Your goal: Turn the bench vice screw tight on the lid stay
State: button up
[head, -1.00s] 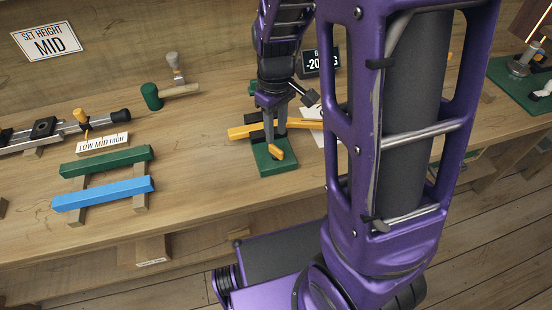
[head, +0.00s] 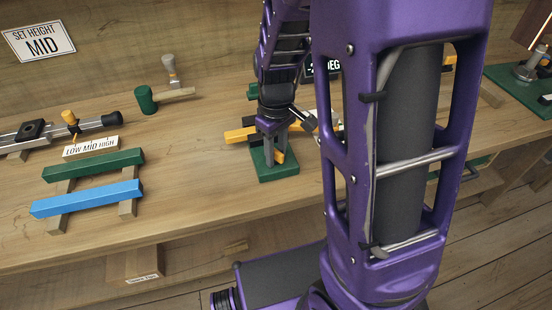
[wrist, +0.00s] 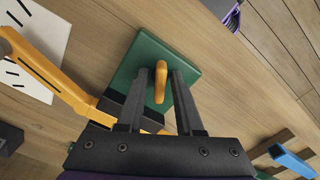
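I cannot make out a bench vice or lid stay for sure. A green square base (head: 285,172) stands on the bench, with an upright yellow handle (wrist: 160,82) on it. My gripper (head: 275,155) points down over this base. In the wrist view my gripper (wrist: 161,78) has its two dark fingers apart, one on each side of the yellow handle. Gaps show between handle and fingers, so it looks open. A yellow arm (wrist: 45,72) reaches from beside the base over a white marked sheet (wrist: 28,50). In the head view, my arm hides part of this area.
A "MID" sign (head: 38,40), a slide rail (head: 92,124) and a "LOW MID HIGH" label (head: 92,147) are at left. Green (head: 95,164) and blue (head: 85,199) bars lie in front. Another green board (head: 520,85) is at far right.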

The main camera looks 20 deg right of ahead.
grip_shut()
jog(key=shift+r+m+p, duration=0.15)
jog(key=shift+m+p, duration=0.4)
jog(key=shift+m, duration=0.15)
jog(key=m, duration=0.2)
jog(key=shift+m+p, duration=0.3)
jog(key=shift+p, duration=0.1)
jog(key=shift+m+p, duration=0.6)
jog(key=shift+m, duration=0.6)
